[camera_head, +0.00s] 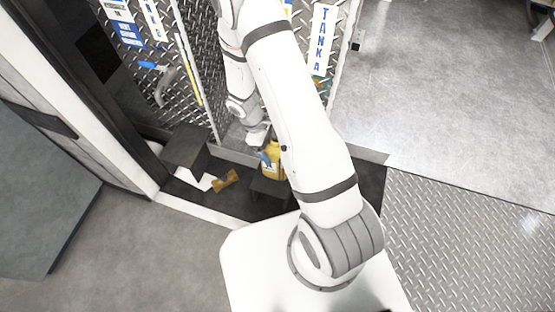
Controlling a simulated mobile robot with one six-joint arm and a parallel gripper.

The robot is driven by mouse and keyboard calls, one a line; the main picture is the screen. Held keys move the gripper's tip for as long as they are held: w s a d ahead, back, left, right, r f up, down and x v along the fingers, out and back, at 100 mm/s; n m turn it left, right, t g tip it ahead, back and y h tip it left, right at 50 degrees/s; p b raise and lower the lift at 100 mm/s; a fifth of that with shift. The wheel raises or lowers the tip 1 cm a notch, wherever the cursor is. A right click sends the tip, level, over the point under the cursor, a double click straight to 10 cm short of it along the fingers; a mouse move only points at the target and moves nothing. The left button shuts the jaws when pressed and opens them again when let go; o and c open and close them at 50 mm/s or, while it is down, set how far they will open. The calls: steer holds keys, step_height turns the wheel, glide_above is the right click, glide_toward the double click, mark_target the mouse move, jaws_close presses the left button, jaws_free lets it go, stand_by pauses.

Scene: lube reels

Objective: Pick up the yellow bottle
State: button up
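The yellow bottle (272,166) stands low beside my arm, near the middle of the view. It seems to rest on a small dark step or box (268,190) at the foot of the diamond-plate panels. My arm covers its right side. My gripper (257,140) is just above and left of the bottle's top, pointing down. Its fingers are too small and too hidden to show whether they are open or shut, or whether they touch the bottle.
Diamond-plate panels with tank signs (322,40) rise behind the bottle. A dark box (186,147) stands to the left, with a brown piece (226,180) and white paper on the dark floor. A low grey ledge runs behind. Open grey floor (440,80) lies right.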

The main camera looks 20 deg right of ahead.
jaws_close()
stand_by(0.8)
